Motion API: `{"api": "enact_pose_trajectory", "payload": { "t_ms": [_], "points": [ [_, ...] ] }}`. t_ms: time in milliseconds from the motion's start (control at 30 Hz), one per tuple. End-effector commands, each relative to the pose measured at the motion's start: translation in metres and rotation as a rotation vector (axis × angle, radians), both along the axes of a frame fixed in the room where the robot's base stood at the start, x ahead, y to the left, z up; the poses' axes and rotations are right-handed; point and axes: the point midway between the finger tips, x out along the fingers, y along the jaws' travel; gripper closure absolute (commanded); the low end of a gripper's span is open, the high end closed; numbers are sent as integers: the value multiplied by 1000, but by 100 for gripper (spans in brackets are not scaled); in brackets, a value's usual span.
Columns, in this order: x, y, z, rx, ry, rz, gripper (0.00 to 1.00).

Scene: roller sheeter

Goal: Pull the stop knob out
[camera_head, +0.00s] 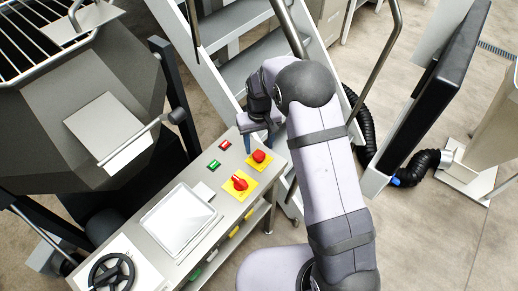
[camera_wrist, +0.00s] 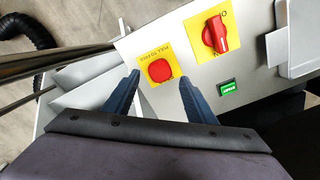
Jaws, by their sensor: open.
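The stop knob (camera_head: 259,156) is a round red button on a yellow plate at the far right end of the grey control panel. In the wrist view the stop knob (camera_wrist: 160,70) shows between the two blue fingers. My gripper (camera_head: 260,140) is open and empty, close to the knob on its far side in the head view. In the wrist view my gripper's fingertips (camera_wrist: 159,77) lie on either side of the knob, with gaps visible. I cannot tell how far above the panel they are.
A red rotary switch (camera_head: 240,184) on a yellow plate is beside the knob. Small red (camera_head: 224,144) and green (camera_head: 213,165) buttons sit nearby. A white-screened display (camera_head: 179,220) lies further along the panel. A metal stair (camera_head: 230,75) stands behind.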

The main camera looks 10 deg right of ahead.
Motion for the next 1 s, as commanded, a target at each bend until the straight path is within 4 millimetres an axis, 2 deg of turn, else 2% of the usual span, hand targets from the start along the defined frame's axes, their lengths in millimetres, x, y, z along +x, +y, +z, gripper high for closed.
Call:
{"api": "enact_pose_trajectory", "payload": {
  "t_ms": [300,700,767,900,933,1000],
  "points": [
    [0,0,-33,0,2,0,49],
    [0,0,-40,0,-1,0,49],
    [0,0,-40,0,-1,0,61],
    [0,0,-40,0,-1,0,94],
    [0,0,-40,0,-1,0,100],
    [0,0,-39,0,-1,0,100]
  ]
}}
